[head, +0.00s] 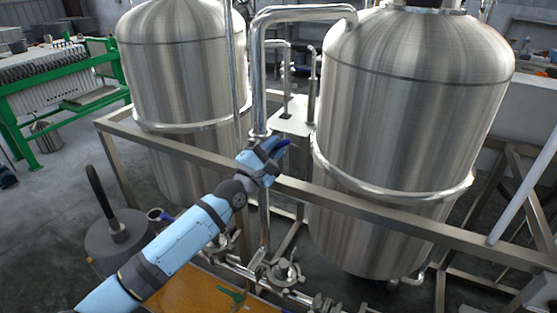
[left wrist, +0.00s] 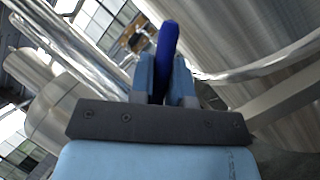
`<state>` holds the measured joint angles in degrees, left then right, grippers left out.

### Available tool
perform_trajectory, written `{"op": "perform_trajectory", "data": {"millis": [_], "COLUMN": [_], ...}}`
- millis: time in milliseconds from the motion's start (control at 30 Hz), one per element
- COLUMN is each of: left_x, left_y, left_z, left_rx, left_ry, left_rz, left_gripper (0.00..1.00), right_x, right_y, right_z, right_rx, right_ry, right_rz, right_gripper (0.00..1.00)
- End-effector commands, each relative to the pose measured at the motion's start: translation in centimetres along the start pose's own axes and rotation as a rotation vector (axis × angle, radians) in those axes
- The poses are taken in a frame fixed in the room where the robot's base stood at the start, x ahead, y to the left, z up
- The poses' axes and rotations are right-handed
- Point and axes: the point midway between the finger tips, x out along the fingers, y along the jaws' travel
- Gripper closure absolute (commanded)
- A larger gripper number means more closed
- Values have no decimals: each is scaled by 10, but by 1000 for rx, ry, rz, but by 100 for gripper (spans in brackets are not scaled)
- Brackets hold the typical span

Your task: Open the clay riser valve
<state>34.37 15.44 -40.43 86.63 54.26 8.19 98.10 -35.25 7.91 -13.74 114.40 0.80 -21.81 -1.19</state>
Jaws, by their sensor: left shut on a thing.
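My left gripper (head: 268,152) is in front of the gap between the two tanks, at the frame rail, close to a vertical steel riser pipe (head: 259,85). It is shut on a dark blue valve handle (head: 283,146). In the left wrist view the blue handle (left wrist: 166,48) stands up between the two light blue fingers (left wrist: 162,82), its tip beyond them. The valve body is hidden behind the gripper, and no label shows. My right gripper is not in view.
Steel tanks stand left (head: 180,80) and right (head: 410,120) of the pipe. A metal frame rail (head: 370,208) runs across in front. Below are pipework with fittings (head: 284,272) and an orange-brown surface (head: 195,293). A green-framed machine (head: 60,85) stands far left.

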Motion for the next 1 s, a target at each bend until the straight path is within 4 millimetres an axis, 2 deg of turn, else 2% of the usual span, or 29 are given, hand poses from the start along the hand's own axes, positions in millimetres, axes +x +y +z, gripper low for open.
{"op": "perform_trajectory", "data": {"millis": [267,600,1000], "left_x": [3,4,2], "left_y": [24,51,68], "left_z": [-4,-17,-32], "left_rx": [-244,-527,-744], "left_ry": [53,114,161], "left_rz": [102,219,310], "left_gripper": [100,100,100], "right_x": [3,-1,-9], "right_y": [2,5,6], "right_z": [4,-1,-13], "right_rx": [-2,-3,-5], "right_ry": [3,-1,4], "right_rz": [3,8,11], "right_gripper": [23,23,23]}}
